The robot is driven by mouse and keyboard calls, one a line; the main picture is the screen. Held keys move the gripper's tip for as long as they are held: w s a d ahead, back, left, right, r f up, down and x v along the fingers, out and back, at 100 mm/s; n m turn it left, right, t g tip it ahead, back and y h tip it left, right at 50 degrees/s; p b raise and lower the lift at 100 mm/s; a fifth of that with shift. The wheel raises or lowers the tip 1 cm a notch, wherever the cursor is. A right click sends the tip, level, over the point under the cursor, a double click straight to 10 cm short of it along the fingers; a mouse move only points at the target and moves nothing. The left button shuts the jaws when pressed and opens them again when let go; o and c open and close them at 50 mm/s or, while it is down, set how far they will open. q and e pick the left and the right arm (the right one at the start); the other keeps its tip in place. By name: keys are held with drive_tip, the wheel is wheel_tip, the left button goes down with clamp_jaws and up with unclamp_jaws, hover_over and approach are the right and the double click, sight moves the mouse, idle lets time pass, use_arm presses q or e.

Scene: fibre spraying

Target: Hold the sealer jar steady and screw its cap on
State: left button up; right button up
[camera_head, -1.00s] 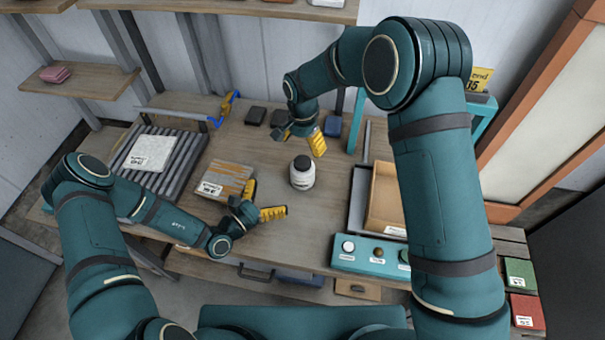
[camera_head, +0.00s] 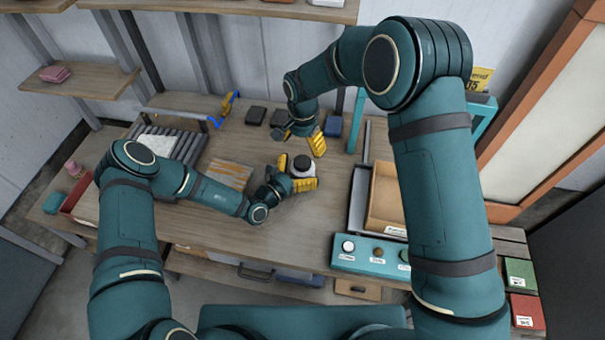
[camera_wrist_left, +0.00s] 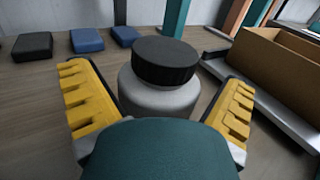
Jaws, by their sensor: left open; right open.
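The sealer jar (camera_head: 301,172) is a white jar standing upright on the table. Its black cap (camera_head: 302,162) sits on top of it; whether it is screwed tight I cannot tell. My left gripper (camera_head: 294,174) is open, with its yellow fingers on either side of the jar. In the left wrist view the jar (camera_wrist_left: 158,97) and the black cap (camera_wrist_left: 165,60) stand between the spread fingers, with a gap showing on each side. My right gripper (camera_head: 304,141) is open and empty, above the table just behind the jar.
A wooden box (camera_head: 384,198) in a grey tray stands right of the jar. A teal button panel (camera_head: 370,254) lies at the front right. Dark and blue blocks (camera_head: 256,115) lie at the back. A striped board (camera_head: 230,173) and a roller rack (camera_head: 188,146) are at left.

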use_arm(q)
clamp_jaws()
use_arm(e)
drive_tip(key=n, duration=1.9)
drive_tip(key=shift+n, duration=0.3)
drive_tip(key=n, duration=1)
drive_tip(key=shift+n, duration=0.3)
drive_tip(key=n, duration=0.5)
drive_tip(key=shift+n, duration=0.4)
